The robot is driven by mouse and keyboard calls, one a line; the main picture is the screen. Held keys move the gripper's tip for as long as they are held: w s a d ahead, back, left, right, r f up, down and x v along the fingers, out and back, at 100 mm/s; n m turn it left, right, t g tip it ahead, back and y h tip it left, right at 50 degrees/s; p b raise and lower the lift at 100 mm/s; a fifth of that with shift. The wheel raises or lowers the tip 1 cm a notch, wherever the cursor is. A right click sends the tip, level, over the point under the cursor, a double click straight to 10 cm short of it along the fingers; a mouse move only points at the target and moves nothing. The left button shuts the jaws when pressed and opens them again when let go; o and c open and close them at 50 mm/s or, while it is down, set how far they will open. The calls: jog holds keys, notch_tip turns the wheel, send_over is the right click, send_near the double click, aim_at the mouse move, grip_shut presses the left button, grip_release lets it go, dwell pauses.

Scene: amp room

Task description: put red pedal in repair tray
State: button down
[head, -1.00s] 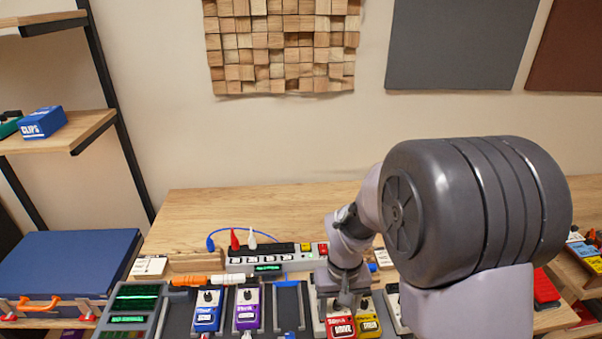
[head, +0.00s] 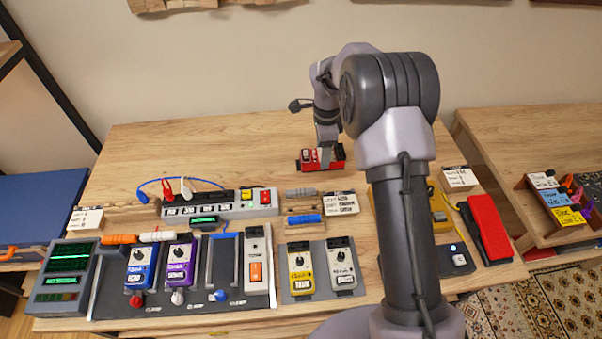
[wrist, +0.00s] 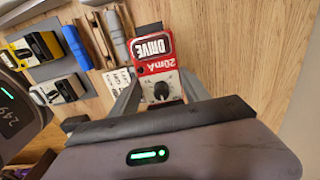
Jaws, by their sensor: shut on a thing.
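The red pedal (wrist: 155,50), with a white "DRIVE" label and a dark knob, is between the fingers of my gripper (wrist: 158,92) in the wrist view. In the head view my gripper (head: 326,155) is shut on the red pedal (head: 308,156) over the back middle of the table. I cannot tell whether the pedal touches the wood. No tray has a readable repair label. A grey tray (head: 318,294) at the front middle holds a yellow pedal (head: 300,270) and a white pedal (head: 341,262).
A dark pedalboard (head: 108,300) with blue, purple and white pedals stands front left. A power strip (head: 208,205) with cables lies behind it. A red wedge pedal (head: 489,226) stands at the right. Bare wood (head: 215,150) is clear at the back left.

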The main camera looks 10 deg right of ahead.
jog(key=f+b, duration=0.1)
jog(key=f, duration=0.4)
jog(key=f+b, duration=0.2)
jog(key=f, duration=0.2)
jog(key=shift+s+a+f, duration=0.15)
jog(key=shift+s+f, duration=0.05)
jog(key=shift+f, duration=0.15)
jog(key=c, duration=0.8)
grip_release()
